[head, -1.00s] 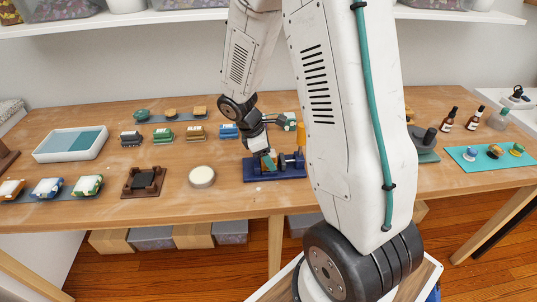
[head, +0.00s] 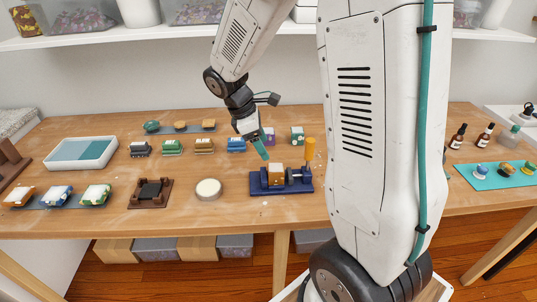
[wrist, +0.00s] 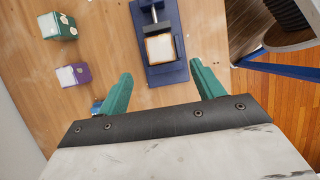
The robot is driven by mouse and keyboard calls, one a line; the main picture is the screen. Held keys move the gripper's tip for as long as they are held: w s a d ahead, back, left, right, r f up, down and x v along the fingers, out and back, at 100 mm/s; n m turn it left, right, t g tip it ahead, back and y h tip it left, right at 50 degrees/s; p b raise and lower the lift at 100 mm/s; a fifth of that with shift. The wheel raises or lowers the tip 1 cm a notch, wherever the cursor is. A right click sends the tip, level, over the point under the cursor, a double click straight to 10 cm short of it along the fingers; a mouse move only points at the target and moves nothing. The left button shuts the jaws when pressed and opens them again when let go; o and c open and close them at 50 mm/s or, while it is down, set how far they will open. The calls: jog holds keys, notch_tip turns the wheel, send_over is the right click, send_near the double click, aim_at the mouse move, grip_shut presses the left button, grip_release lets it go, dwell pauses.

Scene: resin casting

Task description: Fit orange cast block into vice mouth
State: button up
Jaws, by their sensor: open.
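The orange cast block (head: 276,174) with a pale top sits in the mouth of the blue vice (head: 259,189), between its jaws. In the wrist view the block (wrist: 160,48) lies at the near end of the screw, with the vice base (wrist: 167,73) around it. I cannot tell how tightly the jaws bear on it. My gripper (head: 262,150) is above and behind the vice, clear of the block. In the wrist view its teal fingers (wrist: 162,88) are spread wide with nothing between them.
A purple block (wrist: 73,75) and a green block (wrist: 57,26) stand on the table beside the vice. A round pale disc (head: 208,189) and a dark brown frame (head: 150,193) lie left of the vice.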

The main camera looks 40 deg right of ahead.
jog(key=s+a+r+m+t+y, duration=0.1)
jog(key=s+a+r+m, duration=0.2)
jog(key=s, duration=0.4)
jog(key=s+a+r+m+t+y, duration=0.1)
jog(key=s+a+r+m, duration=0.3)
jog(key=s+r, duration=0.2)
jog(key=s+a+r+m+t+y, duration=0.1)
jog(key=s+a+r+m, duration=0.3)
jog(key=s, duration=0.5)
jog(key=shift+r+t+y, duration=0.15)
jog(key=shift+t+y, duration=0.15)
jog(key=shift+t, duration=0.1)
